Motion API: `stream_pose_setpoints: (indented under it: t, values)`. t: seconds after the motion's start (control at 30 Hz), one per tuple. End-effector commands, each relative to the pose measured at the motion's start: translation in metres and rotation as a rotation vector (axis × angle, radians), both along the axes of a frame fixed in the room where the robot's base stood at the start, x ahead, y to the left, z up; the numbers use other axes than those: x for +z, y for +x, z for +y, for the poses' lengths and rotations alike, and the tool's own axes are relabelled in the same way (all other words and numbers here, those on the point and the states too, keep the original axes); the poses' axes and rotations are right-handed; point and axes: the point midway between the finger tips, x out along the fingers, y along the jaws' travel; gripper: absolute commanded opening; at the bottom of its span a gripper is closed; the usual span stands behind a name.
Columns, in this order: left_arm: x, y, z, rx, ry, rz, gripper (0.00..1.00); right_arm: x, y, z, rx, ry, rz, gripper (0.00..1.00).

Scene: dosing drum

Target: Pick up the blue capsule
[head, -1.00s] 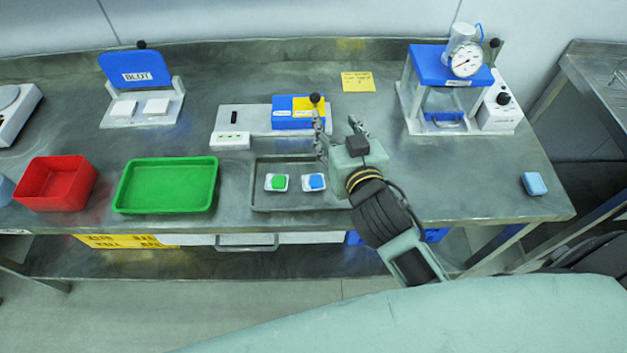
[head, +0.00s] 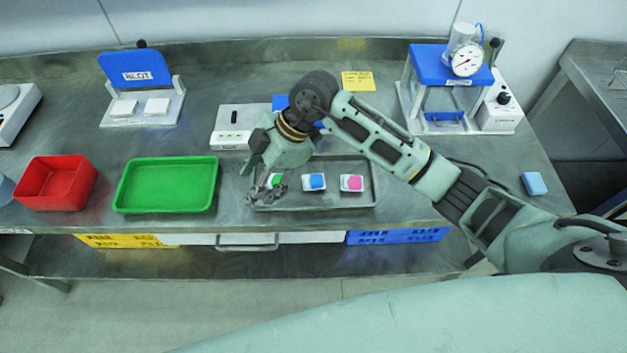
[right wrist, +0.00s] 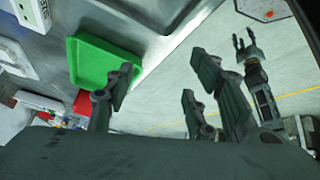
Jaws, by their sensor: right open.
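The blue capsule (head: 317,181) lies on a white base in the middle of the shallow grey tray (head: 330,203). A green capsule (head: 276,181) is left of it, partly hidden by my fingers, and a pink capsule (head: 352,183) is right of it. My right gripper (head: 264,192) is open and empty over the tray's left end, left of the blue capsule. Its spread fingers also show in the right wrist view (right wrist: 160,76), where no capsule is visible. My left gripper (right wrist: 244,40) shows small in the right wrist view, fingers apart; the head view does not show it.
A green tray (head: 122,198) and a red bin (head: 53,196) stand left of the capsules. A white device (head: 229,138) and a partly hidden blue block (head: 284,103) stand behind the tray. A gauge press (head: 433,63) is at the back right.

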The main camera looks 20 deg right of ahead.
Motion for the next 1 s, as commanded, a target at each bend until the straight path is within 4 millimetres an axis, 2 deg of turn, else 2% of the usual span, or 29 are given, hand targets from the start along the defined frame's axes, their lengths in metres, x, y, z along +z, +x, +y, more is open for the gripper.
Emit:
stream_pose_setpoints:
  t: [0.03, 0.1, 0.2, 0.3, 0.43, 0.67, 0.8, 1.0]
  values:
    - [0.0, 0.0, 0.0, -0.001, 0.0, 0.0, 0.4, -0.007, 0.01, -0.03, -0.056, -0.131, 0.025, 0.5]
    - [0.0, 0.0, 0.0, -0.001, -0.001, 0.0, 0.4, -0.013, 0.019, -0.066, -0.138, -0.285, 0.059, 0.5]
    - [0.0, 0.0, -0.001, -0.001, -0.001, -0.001, 0.4, -0.013, 0.026, -0.106, -0.243, -0.445, 0.089, 0.5]
    - [0.0, 0.0, -0.001, -0.002, -0.001, -0.001, 0.4, -0.011, 0.029, -0.13, -0.31, -0.536, 0.106, 0.5]
    - [0.004, 0.0, -0.001, -0.002, -0.001, -0.001, 0.4, -0.018, 0.03, -0.139, -0.34, -0.572, 0.115, 0.5]
    - [0.015, 0.001, -0.001, -0.002, -0.001, -0.002, 0.4, -0.042, 0.029, -0.139, -0.338, -0.572, 0.117, 0.5]
    - [0.029, 0.001, -0.001, -0.001, -0.002, -0.002, 0.4, -0.063, 0.03, -0.138, -0.336, -0.571, 0.118, 0.5]
    - [0.031, 0.001, -0.002, -0.001, -0.002, -0.002, 0.4, -0.086, 0.031, -0.138, -0.336, -0.567, 0.114, 0.5]
